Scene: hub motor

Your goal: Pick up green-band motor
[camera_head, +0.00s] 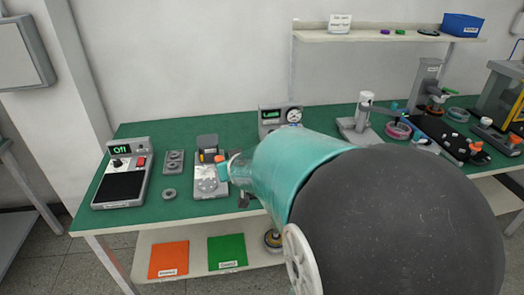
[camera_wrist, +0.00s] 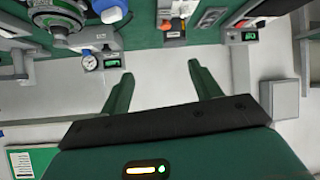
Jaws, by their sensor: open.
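In the wrist view, a round grey part with a green ring (camera_wrist: 62,14) shows at the upper left, cut off by the frame edge; it looks like the green-band motor, but I cannot be sure. In the head view I cannot pick out a green band; my arm hides part of the bench. My gripper (camera_wrist: 160,70) is open and empty, its two green fingers spread apart. The round part lies beyond and left of the fingers, apart from them. In the head view a round dark part (camera_head: 272,240) shows beside my arm below the bench edge, its band unclear.
The green bench (camera_head: 140,222) carries a scale (camera_head: 122,176) at the left, a gauge box (camera_head: 268,122) at the back and a stand (camera_head: 350,128) right of it. Orange (camera_head: 168,260) and green (camera_head: 228,250) sheets lie on the lower shelf. A blue bin (camera_head: 462,25) sits on the upper shelf.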

